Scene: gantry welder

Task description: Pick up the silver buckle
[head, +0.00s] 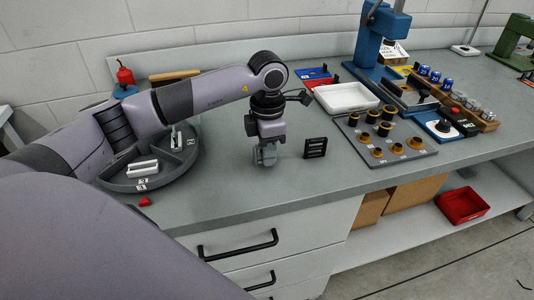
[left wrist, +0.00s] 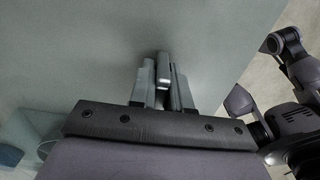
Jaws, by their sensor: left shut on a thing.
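My left gripper (head: 266,157) points down low over the bench top, left of a black slotted buckle (head: 315,148) that stands upright. In the left wrist view its two grey fingers (left wrist: 164,80) are closed on a small silvery bar, the silver buckle (left wrist: 163,68), of which only the bright end shows between them. In the head view the fingers hide the buckle, and I cannot tell whether it touches the bench. My right gripper is not in view.
A round divided grey tray (head: 150,187) with pale metal pieces is at the left. A small red piece (head: 145,201) lies near the front edge. A white tray (head: 347,97) and a grey plate with brass-and-black parts (head: 411,157) are at the right.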

